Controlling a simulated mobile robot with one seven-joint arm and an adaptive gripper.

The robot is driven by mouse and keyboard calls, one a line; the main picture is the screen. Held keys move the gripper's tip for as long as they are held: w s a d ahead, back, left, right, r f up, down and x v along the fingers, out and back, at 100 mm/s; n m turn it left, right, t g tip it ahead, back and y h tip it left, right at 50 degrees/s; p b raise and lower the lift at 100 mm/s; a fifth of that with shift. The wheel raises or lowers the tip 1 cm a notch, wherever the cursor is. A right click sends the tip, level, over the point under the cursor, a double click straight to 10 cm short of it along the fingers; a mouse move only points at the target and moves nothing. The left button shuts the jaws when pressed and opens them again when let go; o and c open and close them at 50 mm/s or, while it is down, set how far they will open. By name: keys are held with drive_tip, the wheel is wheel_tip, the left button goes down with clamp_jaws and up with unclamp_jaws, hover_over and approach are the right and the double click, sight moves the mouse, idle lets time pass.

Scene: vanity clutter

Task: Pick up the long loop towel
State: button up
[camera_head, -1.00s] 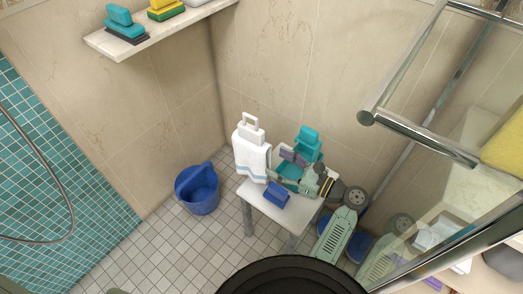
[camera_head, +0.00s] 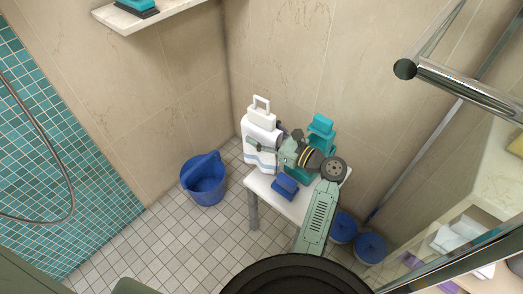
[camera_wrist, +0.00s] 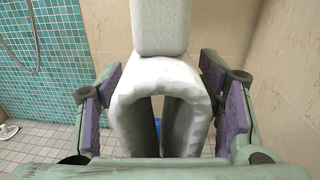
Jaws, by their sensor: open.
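The white stool (camera_head: 297,212) also holds a blue block (camera_head: 285,187) and a teal object (camera_head: 320,128), close to my arm. A blue bucket (camera_head: 204,182) stands on the floor to the left. A metal rail (camera_head: 460,88) is at the upper right.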

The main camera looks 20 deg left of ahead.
drive_tip(key=shift+c, duration=0.5)
clamp_jaws()
idle(0.3)
